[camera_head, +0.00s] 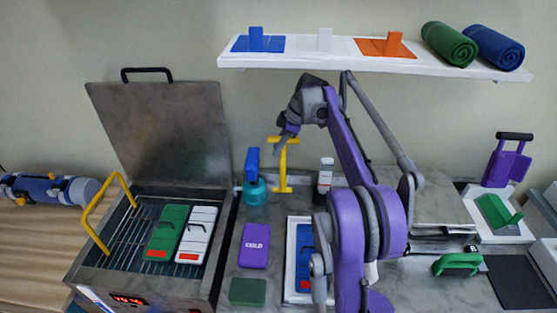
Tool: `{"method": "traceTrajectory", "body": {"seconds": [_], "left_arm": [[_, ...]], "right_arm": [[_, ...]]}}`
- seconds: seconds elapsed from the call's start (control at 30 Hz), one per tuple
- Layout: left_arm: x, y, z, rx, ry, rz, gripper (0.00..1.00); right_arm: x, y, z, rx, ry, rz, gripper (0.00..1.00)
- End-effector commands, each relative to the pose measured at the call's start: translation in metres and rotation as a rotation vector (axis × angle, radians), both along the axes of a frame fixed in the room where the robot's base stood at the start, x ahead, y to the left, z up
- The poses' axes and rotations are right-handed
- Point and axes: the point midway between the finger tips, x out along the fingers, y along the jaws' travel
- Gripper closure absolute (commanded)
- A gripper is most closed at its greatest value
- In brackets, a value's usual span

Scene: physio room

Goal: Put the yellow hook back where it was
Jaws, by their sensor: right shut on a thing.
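The yellow hook (283,171) is upright near the wall at the back of the counter, with a crossbar on top and a small flat foot. My right gripper (284,143) is at its top and shut on it. The gripper and wrist hide part of the crossbar. I cannot tell whether the foot touches the counter. My left gripper is not in view.
An open metal tank (205,283) with a yellow handle (93,213) stands left. A white shelf (375,63) hangs above.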

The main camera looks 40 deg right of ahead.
Motion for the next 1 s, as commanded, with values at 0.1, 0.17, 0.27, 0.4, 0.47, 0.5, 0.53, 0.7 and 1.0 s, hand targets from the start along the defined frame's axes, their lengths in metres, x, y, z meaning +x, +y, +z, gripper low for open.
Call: {"method": "traceTrajectory", "body": {"seconds": [0.1,0.17,0.27,0.4,0.47,0.5,0.53,0.7,1.0], "left_arm": [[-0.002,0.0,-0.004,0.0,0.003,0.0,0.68],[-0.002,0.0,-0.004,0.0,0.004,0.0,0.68],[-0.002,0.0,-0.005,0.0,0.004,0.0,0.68],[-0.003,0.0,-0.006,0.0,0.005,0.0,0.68],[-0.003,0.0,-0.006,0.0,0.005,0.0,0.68],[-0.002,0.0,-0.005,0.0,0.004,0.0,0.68],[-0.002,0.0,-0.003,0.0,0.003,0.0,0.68],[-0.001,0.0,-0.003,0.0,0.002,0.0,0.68],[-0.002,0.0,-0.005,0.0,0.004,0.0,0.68]], "right_arm": [[-0.002,0.002,-0.022,0.0,0.001,0.0,1.0],[-0.002,0.002,-0.028,0.0,0.001,0.0,1.0],[-0.002,0.002,-0.034,0.0,0.001,0.0,1.0],[-0.002,0.002,-0.055,-0.001,0.001,0.001,1.0],[-0.002,0.002,-0.063,-0.001,0.001,0.001,1.0],[0.0,0.001,-0.066,0.0,0.0,0.001,1.0],[0.001,0.0,-0.067,0.0,0.0,0.001,1.0],[0.001,0.0,-0.069,0.0,0.0,0.001,1.0],[0.001,0.0,-0.073,-0.001,0.001,0.001,0.65]]}}
